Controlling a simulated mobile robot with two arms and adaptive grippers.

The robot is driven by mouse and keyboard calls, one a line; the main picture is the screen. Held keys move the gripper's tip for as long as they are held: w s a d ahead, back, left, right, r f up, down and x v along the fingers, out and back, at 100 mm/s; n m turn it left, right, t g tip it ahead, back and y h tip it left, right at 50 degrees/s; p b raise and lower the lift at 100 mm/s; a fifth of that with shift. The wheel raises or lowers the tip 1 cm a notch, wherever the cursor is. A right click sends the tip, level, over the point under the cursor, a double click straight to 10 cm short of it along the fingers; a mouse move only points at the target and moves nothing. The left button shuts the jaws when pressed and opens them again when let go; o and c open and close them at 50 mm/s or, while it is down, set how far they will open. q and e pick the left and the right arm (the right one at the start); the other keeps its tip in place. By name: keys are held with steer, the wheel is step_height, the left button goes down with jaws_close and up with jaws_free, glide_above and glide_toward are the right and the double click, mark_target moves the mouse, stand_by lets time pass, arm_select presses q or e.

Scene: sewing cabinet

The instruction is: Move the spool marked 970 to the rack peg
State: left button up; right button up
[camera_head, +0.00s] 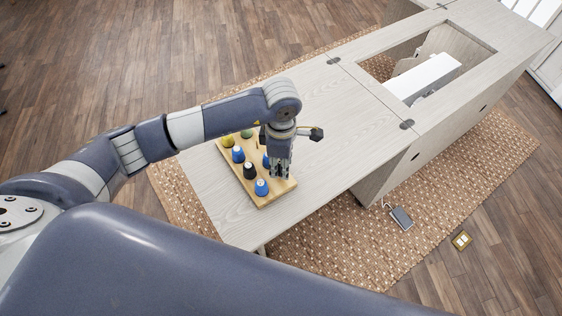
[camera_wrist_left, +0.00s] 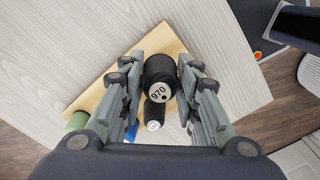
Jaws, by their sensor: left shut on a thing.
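The black spool marked 970 (camera_wrist_left: 158,93) sits between the fingers of my left gripper (camera_wrist_left: 160,85) in the left wrist view, its number facing the camera. My left gripper also shows in the head view (camera_head: 278,172), shut and pointing down over the right side of the wooden rack (camera_head: 284,189). There the gripper hides the held spool. I cannot tell whether the spool touches the rack or a peg. The rack also shows in the left wrist view (camera_wrist_left: 112,57). My right gripper is not in view.
Blue spools (camera_head: 261,187) (camera_head: 238,154), a black one (camera_head: 249,170) and a yellow one (camera_head: 228,141) stand on the rack close to my gripper. The pale cabinet top (camera_head: 335,115) is clear to the right, up to an opening with a white machine (camera_head: 422,78).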

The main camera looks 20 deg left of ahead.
arm_select(q)
steer(key=shift+f, duration=0.15)
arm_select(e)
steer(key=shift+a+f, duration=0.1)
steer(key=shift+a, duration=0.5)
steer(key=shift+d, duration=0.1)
arm_select(q)
steer(key=shift+f+b, duration=0.45)
steer(key=shift+b, duration=0.05)
steer(key=shift+f, duration=0.1)
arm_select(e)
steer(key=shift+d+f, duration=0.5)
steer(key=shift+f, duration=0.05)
arm_select(q)
steer(key=shift+f+b, duration=0.9)
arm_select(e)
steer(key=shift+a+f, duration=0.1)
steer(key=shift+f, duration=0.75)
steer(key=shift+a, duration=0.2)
arm_select(q)
steer(key=o, duration=0.9)
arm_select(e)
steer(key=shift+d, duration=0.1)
